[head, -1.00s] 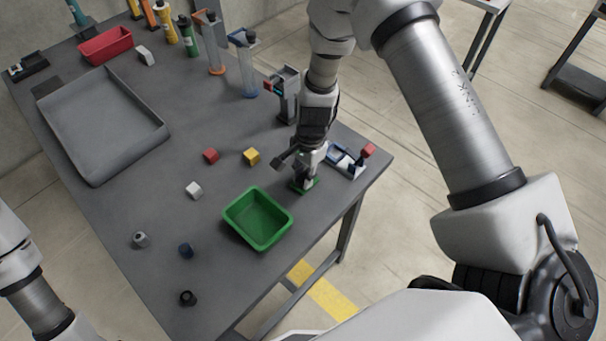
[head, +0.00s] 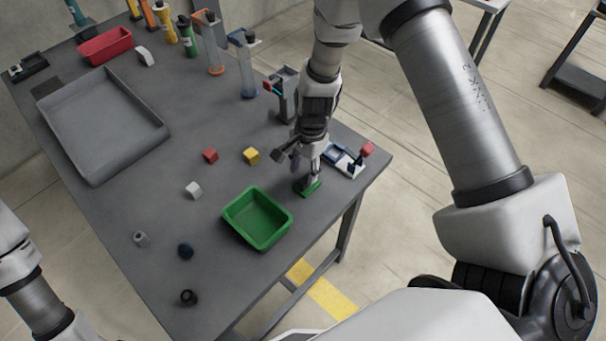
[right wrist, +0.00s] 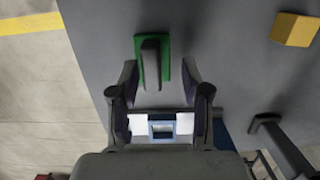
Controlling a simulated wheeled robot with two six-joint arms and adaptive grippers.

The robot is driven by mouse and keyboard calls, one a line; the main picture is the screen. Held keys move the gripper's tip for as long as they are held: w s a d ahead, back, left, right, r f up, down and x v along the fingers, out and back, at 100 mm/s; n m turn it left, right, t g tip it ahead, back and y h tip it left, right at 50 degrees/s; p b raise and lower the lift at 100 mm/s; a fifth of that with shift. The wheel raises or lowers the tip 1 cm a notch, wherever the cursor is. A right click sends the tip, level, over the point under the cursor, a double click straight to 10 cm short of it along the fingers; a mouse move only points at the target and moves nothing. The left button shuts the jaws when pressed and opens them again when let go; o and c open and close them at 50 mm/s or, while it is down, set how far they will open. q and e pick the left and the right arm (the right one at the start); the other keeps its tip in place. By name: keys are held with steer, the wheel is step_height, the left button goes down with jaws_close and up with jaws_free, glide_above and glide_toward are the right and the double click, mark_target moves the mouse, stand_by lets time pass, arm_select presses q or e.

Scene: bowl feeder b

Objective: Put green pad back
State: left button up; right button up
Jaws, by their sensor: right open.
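The green pad (head: 310,189) lies flat on the grey table near its right edge, just beyond the green bin. A grey upright handle stands on the pad; in the right wrist view the pad (right wrist: 166,56) shows around this handle. My right gripper (head: 305,160) is above the pad, pointing down. In the right wrist view my right gripper (right wrist: 160,90) is open, with its fingers to either side of and short of the handle. Nothing is visibly held. Part of my left arm shows at the lower left, but its gripper is out of view.
A green bin (head: 236,213) stands left of the pad. A blue and white fixture (head: 345,160) with a red block (head: 368,149) is close on the right. A yellow block (head: 252,156), red block (head: 210,156) and white block (head: 193,190) lie left. A grey tray (head: 160,135) is further left.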

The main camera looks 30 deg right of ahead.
step_height(320, 180, up, 9)
steer(key=d, duration=0.1)
steer(key=shift+w+d+r+b, duration=0.15)
steer(key=shift+w+r+b, duration=0.05)
steer(key=shift+b, duration=0.1)
